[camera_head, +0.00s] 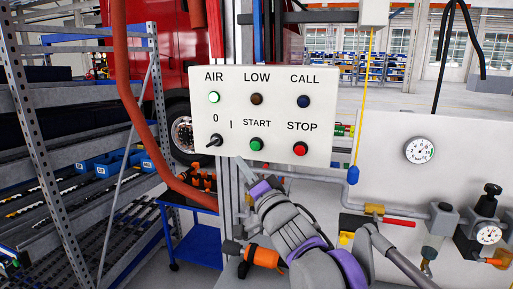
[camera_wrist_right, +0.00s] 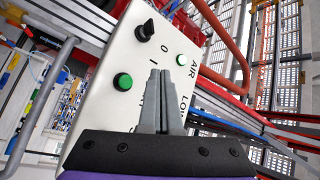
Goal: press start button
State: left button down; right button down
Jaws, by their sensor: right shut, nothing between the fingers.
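The white control panel (camera_head: 262,75) faces me. Its green START button (camera_head: 257,144) sits in the lower row, between the black 0/I switch (camera_head: 214,141) and the red STOP button (camera_head: 300,149). My right gripper (camera_head: 241,163) is shut and empty, with its tips just below and left of the START button in the head view. In the right wrist view the shut fingers (camera_wrist_right: 160,76) lie over the panel face and hide part of its lettering. The green button (camera_wrist_right: 123,81) shows to their left, apart from them in the picture. Contact with the panel cannot be told. My left gripper is not in view.
The AIR light (camera_head: 214,97) glows pale green. The LOW (camera_head: 256,99) and CALL (camera_head: 303,101) buttons are in the upper row. A red hose (camera_head: 124,90) hangs left of the panel. Pipes and a gauge (camera_head: 419,150) are at right, metal shelving (camera_head: 75,185) at left.

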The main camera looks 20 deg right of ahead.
aim_at(255, 151)
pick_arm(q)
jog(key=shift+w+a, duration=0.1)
pick_arm(e)
jog(key=shift+w+a, duration=0.1)
